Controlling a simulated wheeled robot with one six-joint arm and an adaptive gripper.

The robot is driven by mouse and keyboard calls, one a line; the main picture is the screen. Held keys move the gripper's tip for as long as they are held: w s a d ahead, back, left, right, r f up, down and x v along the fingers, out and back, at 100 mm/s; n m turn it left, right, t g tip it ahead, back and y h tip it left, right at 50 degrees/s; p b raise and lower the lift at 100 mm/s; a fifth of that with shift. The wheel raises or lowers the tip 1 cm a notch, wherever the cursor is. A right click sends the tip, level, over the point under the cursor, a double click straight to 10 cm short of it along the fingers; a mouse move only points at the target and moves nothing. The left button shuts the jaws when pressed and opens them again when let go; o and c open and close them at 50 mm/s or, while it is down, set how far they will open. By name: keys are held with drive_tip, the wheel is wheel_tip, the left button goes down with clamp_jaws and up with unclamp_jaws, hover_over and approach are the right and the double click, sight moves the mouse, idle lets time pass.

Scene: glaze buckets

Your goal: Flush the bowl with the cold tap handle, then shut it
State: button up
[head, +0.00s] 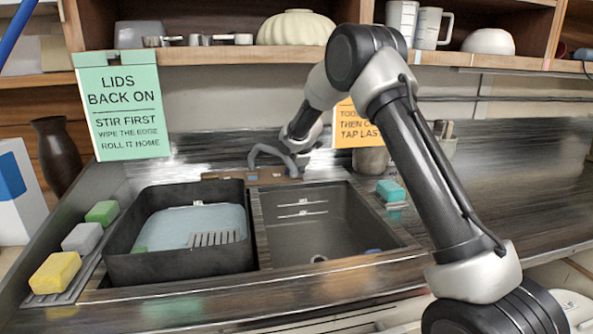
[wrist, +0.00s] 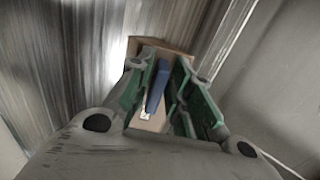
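The cold tap handle is a blue lever (wrist: 157,88) on a tan block (wrist: 150,122) in the wrist view. My gripper (wrist: 163,88) is around it, with a green-padded finger on each side and gaps showing, so it looks open. In the head view my gripper (head: 300,137) is behind the sink by the grey curved spout (head: 272,152), and the handle is hidden there. The sink has a right bowl (head: 335,225), which looks empty of water, and a black left basin (head: 180,262) holding pale bluish water (head: 190,225). No stream from the spout is visible.
Yellow (head: 55,272), grey (head: 82,237) and green (head: 102,212) blocks line the left edge. A teal sponge (head: 390,190) lies right of the sink. A green sign (head: 122,110) and an orange sign (head: 352,133) stand behind. The right counter (head: 500,180) is mostly clear.

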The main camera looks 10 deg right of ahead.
clamp_jaws()
drive_tip(key=n, duration=0.3)
drive_tip(key=shift+w+r+n, duration=0.15)
drive_tip(key=shift+w+n, duration=0.05)
drive_tip(key=shift+n, duration=0.2)
drive_tip(key=n, duration=0.4)
drive_tip(key=shift+w+a+r+n, duration=0.2)
drive_tip(key=shift+n, duration=0.1)
drive_tip(key=n, duration=0.4)
drive_tip(key=shift+w+a+n, duration=0.1)
drive_tip(key=shift+a+n, duration=0.1)
drive_tip(key=shift+n, duration=0.1)
drive_tip(key=n, duration=0.4)
drive_tip(key=shift+w+a+r+n, duration=0.1)
drive_tip(key=shift+a+n, duration=0.2)
drive_tip(key=shift+n, duration=0.1)
